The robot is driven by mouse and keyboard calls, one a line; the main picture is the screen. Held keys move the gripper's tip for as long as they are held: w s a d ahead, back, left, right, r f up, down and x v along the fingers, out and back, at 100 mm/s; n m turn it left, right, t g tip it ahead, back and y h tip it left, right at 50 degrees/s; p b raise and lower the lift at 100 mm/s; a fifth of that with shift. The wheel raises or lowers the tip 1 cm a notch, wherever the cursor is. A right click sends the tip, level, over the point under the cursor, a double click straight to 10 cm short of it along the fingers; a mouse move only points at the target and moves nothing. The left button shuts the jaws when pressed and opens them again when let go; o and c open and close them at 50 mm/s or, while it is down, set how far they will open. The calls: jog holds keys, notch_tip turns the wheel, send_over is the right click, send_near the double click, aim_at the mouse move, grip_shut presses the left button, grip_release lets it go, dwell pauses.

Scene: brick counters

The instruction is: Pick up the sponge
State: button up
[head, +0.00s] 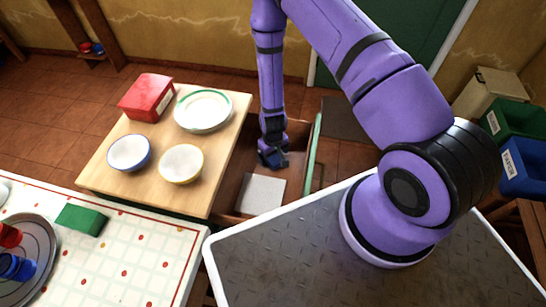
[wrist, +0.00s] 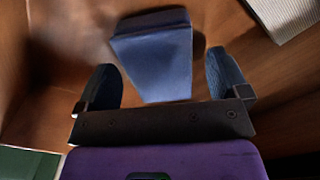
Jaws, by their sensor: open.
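A blue block, which looks like the sponge (wrist: 152,60), lies in an open wooden drawer in the wrist view. My gripper (wrist: 160,62) is open, with one dark blue finger on each side of the block and a visible gap at both sides. I cannot tell how far the fingertips are above the drawer floor. In the head view, my gripper (head: 272,160) is down inside the drawer (head: 235,185), and the block cannot be told apart from it there.
A pale flat item (head: 262,194) lies in the drawer near my gripper. The drawer's green front (head: 313,155) stands to the right. The wooden counter (head: 222,150) holds a red box (head: 147,97), a plate (head: 203,111) and two bowls. A green block (head: 82,219) lies on the patterned counter.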

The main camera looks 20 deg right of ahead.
jog(key=shift+f, duration=0.45)
jog(key=c, duration=1.1)
jog(key=shift+o, duration=0.2)
notch_tip(320, 180, up, 10)
